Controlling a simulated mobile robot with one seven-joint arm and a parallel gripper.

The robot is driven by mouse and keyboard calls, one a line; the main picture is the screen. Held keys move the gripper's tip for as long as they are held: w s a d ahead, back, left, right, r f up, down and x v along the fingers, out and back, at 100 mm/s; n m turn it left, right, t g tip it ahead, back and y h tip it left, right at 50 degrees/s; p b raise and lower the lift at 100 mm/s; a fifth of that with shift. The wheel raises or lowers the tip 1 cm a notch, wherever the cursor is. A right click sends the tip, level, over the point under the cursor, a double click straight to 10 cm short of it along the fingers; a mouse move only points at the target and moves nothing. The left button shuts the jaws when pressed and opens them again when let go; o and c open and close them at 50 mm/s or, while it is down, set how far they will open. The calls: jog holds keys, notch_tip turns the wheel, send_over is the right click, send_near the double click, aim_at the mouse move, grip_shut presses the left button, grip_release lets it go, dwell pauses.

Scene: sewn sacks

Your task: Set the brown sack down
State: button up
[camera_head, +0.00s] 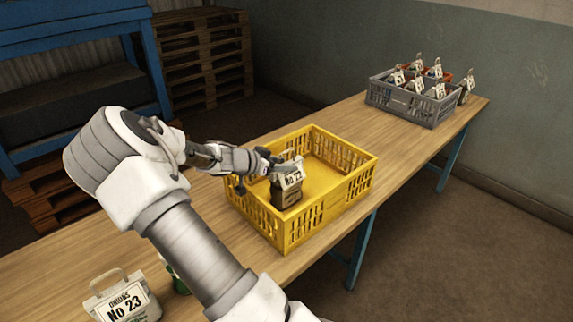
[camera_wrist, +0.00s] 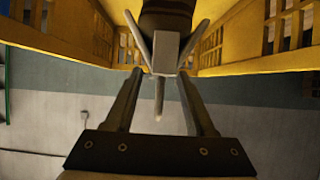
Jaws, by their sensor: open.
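The brown sack (camera_head: 287,192), with a white label reading "No 22" and a pale handle on top, stands upright inside the yellow crate (camera_head: 333,213), near its left front corner. My gripper (camera_head: 274,165) is at the top of the sack, by its handle and label. In the wrist view, the dark body of the sack (camera_wrist: 166,16) shows at the top edge. My gripper's two fingers (camera_wrist: 160,74) are apart there, on either side of the pale handle piece. Whether a finger touches the handle is not clear.
A grey crate (camera_head: 408,106) with several labelled sacks stands at the table's far end, with another sack beside it. A pale sack labelled "Onions No 23" (camera_head: 124,299) stands at the near left. The wooden table (camera_head: 380,140) is bare between the crates.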

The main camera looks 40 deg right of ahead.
jog(key=w+v, duration=0.1)
jog(key=v, duration=0.9)
jog(key=s+a+y, duration=0.1)
jog(key=s, duration=0.1)
jog(key=s+a+n+y, duration=0.1)
jog(key=s, duration=0.1)
jog(key=s+a+n+y, duration=0.1)
jog(key=s+y, duration=0.1)
jog(key=s, duration=0.1)
jog(key=shift+a+r+g, duration=0.1)
jog(key=shift+a+g, duration=0.1)
jog(key=shift+g, duration=0.1)
jog(key=s+a+r+n+t+y, duration=0.2)
jog(key=s+a+r+n+y, duration=0.2)
jog(key=s+a, duration=0.5)
jog(key=s+a+r+n+t+y, duration=0.3)
jog(key=s+a+r+n, duration=0.5)
jog(key=s+n, duration=0.3)
jog(key=shift+a+r+y, duration=0.3)
jog(key=shift+a+y, duration=0.3)
jog(key=shift+a, duration=0.25)
jog(key=shift+s, duration=0.1)
notch_tip(320, 180, up, 3)
jog(key=p, duration=0.3)
jog(key=shift+r, duration=0.25)
